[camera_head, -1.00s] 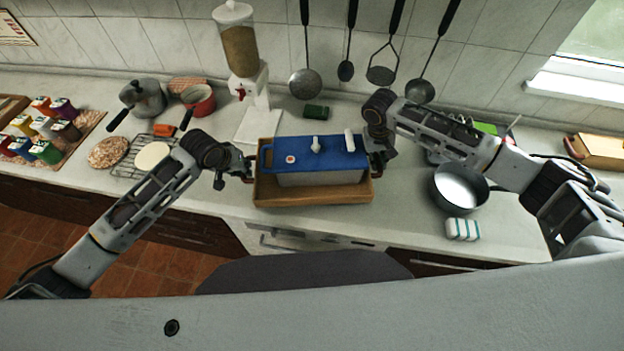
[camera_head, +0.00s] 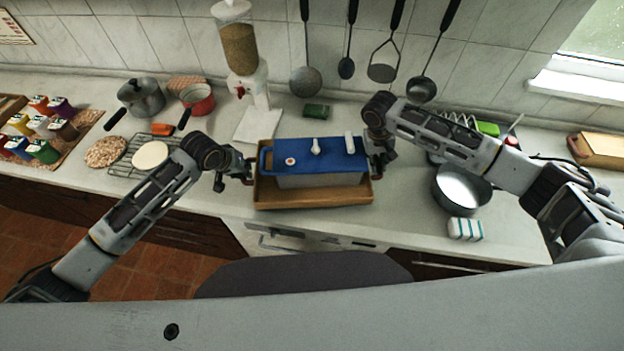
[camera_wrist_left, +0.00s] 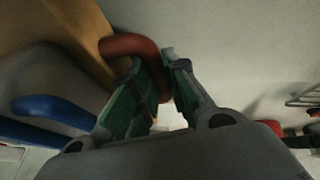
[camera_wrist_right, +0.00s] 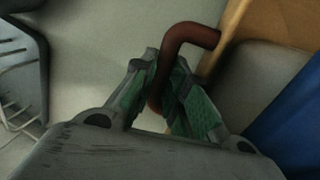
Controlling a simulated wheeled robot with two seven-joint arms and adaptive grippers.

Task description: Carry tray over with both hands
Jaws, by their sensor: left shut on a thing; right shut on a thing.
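A wooden tray (camera_head: 312,198) is in the middle of the counter in the head view. It bears a grey box with a blue lid (camera_head: 335,152), on which small white items and a round piece lie. My left gripper (camera_head: 248,172) is at the tray's left end, shut on a red-brown handle (camera_wrist_left: 135,45) in the left wrist view. My right gripper (camera_head: 374,170) is at the right end, shut on the other red-brown handle (camera_wrist_right: 188,35) in the right wrist view. The tray looks level; I cannot tell whether it touches the counter.
A grain dispenser (camera_head: 240,50) stands behind the tray, with a green sponge (camera_head: 316,111) to its right. A pan (camera_head: 461,188) and a striped white block (camera_head: 465,229) are at the right. Pots, a rack (camera_head: 127,160) and spice jars are at the left.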

